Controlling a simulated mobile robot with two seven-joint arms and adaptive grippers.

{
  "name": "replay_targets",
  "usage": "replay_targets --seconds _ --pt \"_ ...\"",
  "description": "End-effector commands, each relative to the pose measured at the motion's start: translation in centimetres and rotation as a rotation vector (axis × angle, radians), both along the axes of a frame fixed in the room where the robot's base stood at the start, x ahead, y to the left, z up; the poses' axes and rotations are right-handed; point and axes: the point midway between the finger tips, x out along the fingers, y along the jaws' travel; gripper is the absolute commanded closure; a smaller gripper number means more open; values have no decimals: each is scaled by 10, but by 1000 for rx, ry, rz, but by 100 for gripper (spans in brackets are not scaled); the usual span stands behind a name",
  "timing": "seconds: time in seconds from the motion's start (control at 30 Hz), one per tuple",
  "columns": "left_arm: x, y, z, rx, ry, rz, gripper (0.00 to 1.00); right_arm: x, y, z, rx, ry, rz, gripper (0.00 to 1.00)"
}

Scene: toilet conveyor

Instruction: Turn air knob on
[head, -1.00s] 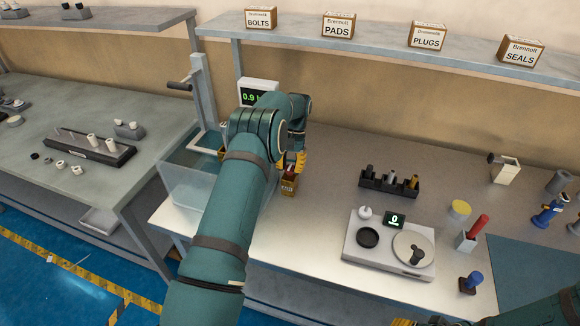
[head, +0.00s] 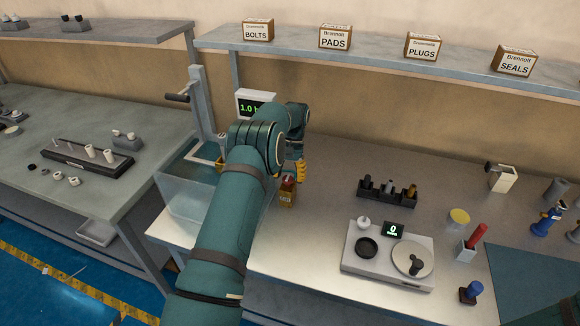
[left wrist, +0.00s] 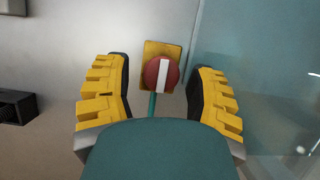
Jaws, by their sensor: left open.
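The air knob (left wrist: 161,74) is a red disc with a white stripe, mounted on a small yellow box. In the left wrist view the stripe stands nearly upright. The box and red knob also show in the head view (head: 287,190), on the bench beside the clear tank. My left gripper (left wrist: 160,95) is open, with one yellow finger on each side of the knob and a gap on both sides. In the head view its yellow fingers (head: 299,171) show just above the box, partly hidden by my arm. My right gripper is out of view.
A clear tank (head: 185,205) stands left of the knob, partly behind my left arm. A green readout (head: 251,107) behind it shows about 1.0. A black rack (head: 388,194) and a scale (head: 387,257) reading 0 stand to the right. Bare bench lies between.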

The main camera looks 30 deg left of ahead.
Motion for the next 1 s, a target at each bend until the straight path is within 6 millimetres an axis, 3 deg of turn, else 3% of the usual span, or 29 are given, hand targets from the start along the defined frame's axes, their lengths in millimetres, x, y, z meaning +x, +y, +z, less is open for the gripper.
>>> replay_targets --seconds 0.43,1.0 --pt "21 7 52 6 -2 2 33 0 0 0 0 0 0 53" --pt "26 7 67 4 2 2 33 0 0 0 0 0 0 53"
